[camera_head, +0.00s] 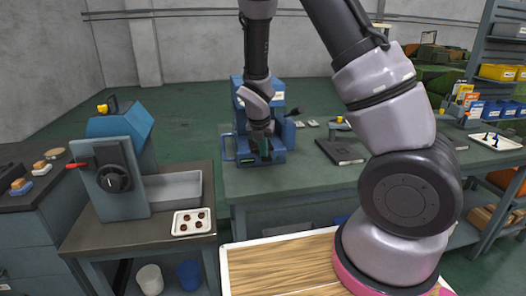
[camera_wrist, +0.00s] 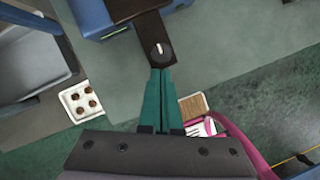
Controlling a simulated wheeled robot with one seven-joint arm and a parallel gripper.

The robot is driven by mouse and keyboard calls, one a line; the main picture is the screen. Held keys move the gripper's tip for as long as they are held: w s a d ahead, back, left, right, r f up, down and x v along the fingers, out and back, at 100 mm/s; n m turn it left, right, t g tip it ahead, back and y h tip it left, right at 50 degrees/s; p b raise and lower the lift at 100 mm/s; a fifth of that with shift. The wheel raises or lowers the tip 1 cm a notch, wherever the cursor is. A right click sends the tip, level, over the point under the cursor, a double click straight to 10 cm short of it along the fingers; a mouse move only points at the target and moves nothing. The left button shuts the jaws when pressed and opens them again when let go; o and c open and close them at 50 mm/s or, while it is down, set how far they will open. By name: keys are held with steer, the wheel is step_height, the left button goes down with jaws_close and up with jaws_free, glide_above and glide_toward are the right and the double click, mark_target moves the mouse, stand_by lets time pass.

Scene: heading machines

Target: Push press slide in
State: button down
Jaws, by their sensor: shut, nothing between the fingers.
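The blue press (camera_head: 276,97) stands on the green bench in the head view, partly hidden behind my arm. In the wrist view its blue body (camera_wrist: 95,18) is at the top left. A dark slide (camera_wrist: 138,22) sticks out of it, with a round light-topped knob (camera_wrist: 161,49) at its near end. My gripper (camera_wrist: 160,72) has teal fingers, shut together and empty, with the tips close to the slide's knob end. I cannot tell if they touch. In the head view my gripper (camera_head: 265,158) is in front of the press, and the slide is hard to make out.
A grey-blue machine (camera_head: 122,180) with a red-tipped handle stands at left, beside a white tray of brown pieces (camera_head: 193,222). A dark book-like block (camera_head: 340,151) lies on the green bench (camera_head: 300,182) to the right. Bench space around the slide looks clear.

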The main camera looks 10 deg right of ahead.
steer(key=shift+w, duration=2.35)
